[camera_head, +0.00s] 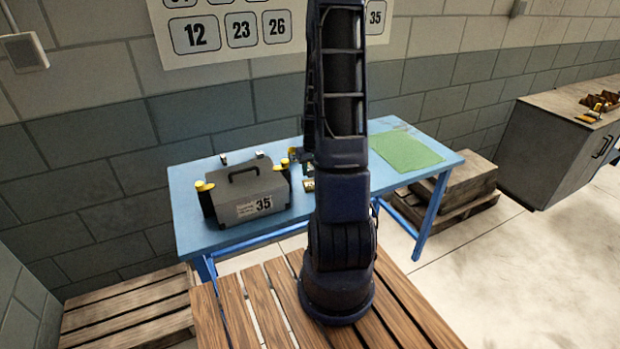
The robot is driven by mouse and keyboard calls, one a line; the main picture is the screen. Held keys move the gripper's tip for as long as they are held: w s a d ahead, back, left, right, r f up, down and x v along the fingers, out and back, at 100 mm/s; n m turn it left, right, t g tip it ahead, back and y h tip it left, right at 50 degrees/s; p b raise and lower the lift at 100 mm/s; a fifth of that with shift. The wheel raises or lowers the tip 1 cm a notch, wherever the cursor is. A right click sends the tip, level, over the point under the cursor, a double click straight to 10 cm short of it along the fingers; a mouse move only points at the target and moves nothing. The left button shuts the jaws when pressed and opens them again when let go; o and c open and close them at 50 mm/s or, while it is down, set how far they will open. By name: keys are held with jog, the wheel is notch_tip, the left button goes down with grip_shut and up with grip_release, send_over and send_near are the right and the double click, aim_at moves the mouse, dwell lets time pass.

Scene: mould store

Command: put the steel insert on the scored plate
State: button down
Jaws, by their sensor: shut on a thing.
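My arm rises through the middle of the head view and leaves at the top edge. I cannot make out the steel insert. I cannot identify the scored plate for sure. A flat green sheet (406,151) lies on the right part of the blue table (190,219). Some faint marks show on the tabletop behind it.
A grey case marked 35 (250,189), with a black handle and yellow-topped items at its sides, stands on the table's left. Wooden slats (240,312) lie in front. A grey cabinet (560,135) stands at right. Stacked boxes (462,190) stand beside the table. Floor at right is clear.

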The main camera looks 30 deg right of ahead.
jog(key=shift+f, duration=2.05)
jog(key=shift+f, duration=0.15)
jog(key=c, duration=1.1)
grip_release()
jog(key=s+a+r, duration=0.2)
jog(key=r, duration=0.9)
jog(key=s+a+r, duration=0.2)
jog(key=a+r, duration=0.1)
jog(key=r, duration=0.7)
jog(key=s+a+r+t, duration=0.1)
jog(key=s+a+r, duration=0.2)
jog(key=s+r, duration=0.2)
jog(key=s+a+r+t, duration=0.1)
jog(key=s+a+r, duration=0.2)
jog(key=s+r, duration=0.3)
jog(key=s+a+r, duration=0.4)
jog(key=s+r, duration=0.1)
jog(key=s, duration=0.2)
jog(key=shift+s+r+t, duration=0.2)
jog(key=shift+s+t, duration=0.1)
jog(key=shift+t, duration=0.1)
